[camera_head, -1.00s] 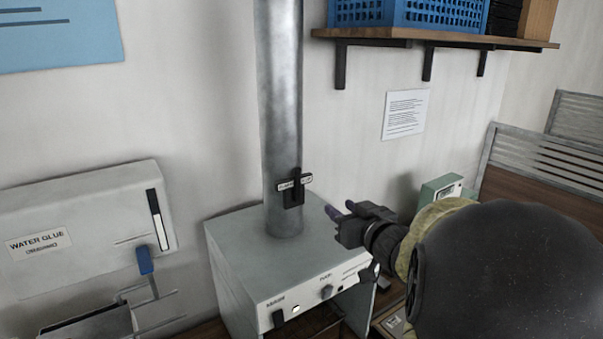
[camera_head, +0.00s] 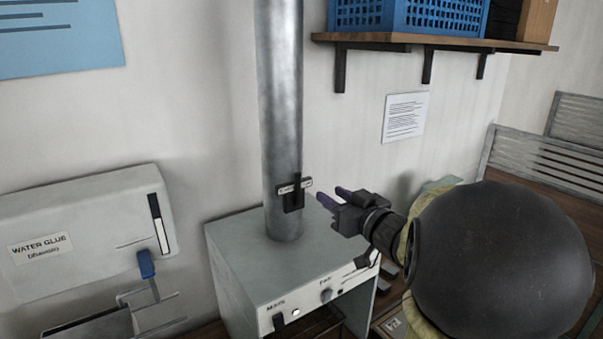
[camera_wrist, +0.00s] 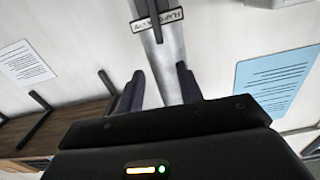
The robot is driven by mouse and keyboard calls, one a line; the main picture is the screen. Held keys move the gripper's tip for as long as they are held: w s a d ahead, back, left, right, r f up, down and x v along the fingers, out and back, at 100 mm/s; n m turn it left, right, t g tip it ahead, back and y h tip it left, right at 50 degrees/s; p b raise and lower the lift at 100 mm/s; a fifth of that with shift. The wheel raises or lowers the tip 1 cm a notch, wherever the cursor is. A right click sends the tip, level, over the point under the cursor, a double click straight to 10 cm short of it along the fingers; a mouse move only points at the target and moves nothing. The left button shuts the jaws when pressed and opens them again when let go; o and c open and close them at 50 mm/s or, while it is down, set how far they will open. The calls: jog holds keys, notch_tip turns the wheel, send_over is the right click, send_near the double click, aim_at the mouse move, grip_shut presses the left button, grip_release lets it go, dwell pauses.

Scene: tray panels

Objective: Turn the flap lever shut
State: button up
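The flap lever (camera_head: 293,199) is a small black handle on the front of the vertical grey metal pipe (camera_head: 280,120), with a light lettered plate (camera_head: 306,184) behind it. In the head view the lever stands upright across the plate. My gripper (camera_head: 329,196) is just right of the lever, its two dark purple fingers parted and pointing left at it. In the wrist view the gripper (camera_wrist: 159,77) is open and empty. There the black lever (camera_wrist: 151,14) and its plate (camera_wrist: 157,20) lie beyond the fingertips, apparently apart from them.
The pipe rises from a grey box (camera_head: 245,262) with knobs on its front. A water glue dispenser (camera_head: 80,225) hangs on the wall at left. A wooden shelf (camera_head: 380,38) with blue crates is above right. Free air lies between gripper and pipe.

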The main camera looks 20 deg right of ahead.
aim_at(299, 174)
jog(key=w+p, duration=0.1)
jog(key=w, duration=0.3)
jog(key=w+a+p, duration=0.1)
jog(key=w, duration=0.3)
jog(key=w+a+p, duration=0.1)
jog(key=w+p, duration=0.1)
jog(key=w, duration=0.3)
jog(key=shift+a, duration=0.25)
jog(key=shift+s, duration=0.1)
grip_shut()
